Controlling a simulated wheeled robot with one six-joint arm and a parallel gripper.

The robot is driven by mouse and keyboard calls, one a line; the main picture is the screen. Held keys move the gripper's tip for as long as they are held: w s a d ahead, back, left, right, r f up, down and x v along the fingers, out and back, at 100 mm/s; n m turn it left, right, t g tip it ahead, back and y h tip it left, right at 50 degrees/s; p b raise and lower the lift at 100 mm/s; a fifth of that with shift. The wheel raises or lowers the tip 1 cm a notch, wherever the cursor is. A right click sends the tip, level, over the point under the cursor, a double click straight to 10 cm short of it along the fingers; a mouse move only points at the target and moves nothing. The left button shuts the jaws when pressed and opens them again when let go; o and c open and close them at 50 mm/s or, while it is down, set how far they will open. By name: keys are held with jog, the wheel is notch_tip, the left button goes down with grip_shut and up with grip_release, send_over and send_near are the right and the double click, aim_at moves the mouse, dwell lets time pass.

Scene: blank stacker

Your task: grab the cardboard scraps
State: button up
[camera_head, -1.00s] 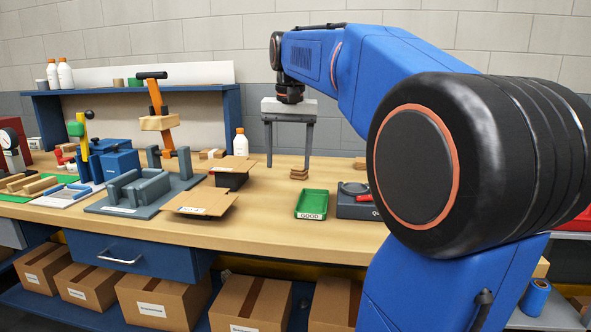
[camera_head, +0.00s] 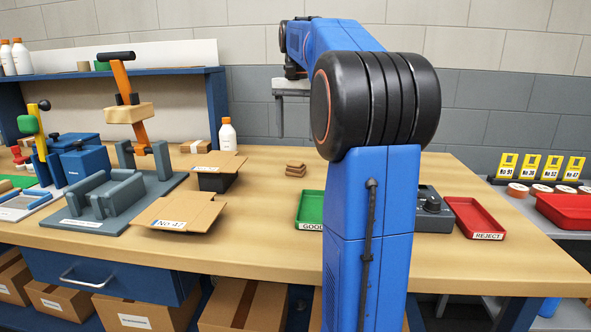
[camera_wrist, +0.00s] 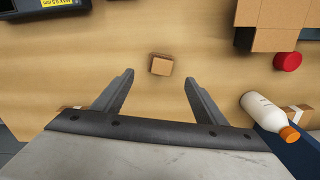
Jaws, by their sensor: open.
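The cardboard scraps (camera_head: 296,169) are a small stack of brown pieces on the wooden bench top (camera_head: 262,215), right of the flapped boxes. In the wrist view the scraps (camera_wrist: 161,66) show from above as a small brown square. My gripper (camera_wrist: 157,80) is open and empty. Its two fingers stand to either side of the scraps in that view, with the scraps just beyond the fingertips. In the head view my gripper (camera_head: 293,112) hangs above and behind the stack, clear of it. One finger is hidden behind my arm there.
Left of the scraps are a box with cardboard flaps (camera_head: 217,161), another labelled No 47 (camera_head: 174,213), and a white bottle (camera_head: 227,136). A green GOOD tray (camera_head: 310,207) lies in front, a red REJECT tray (camera_head: 474,219) to the right. Bare bench surrounds the stack.

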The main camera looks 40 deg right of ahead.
aim_at(296, 163)
notch_tip(296, 163, down, 11)
jog(key=shift+w+r, duration=0.1)
jog(key=shift+w, duration=0.05)
jog(key=c, duration=1.1)
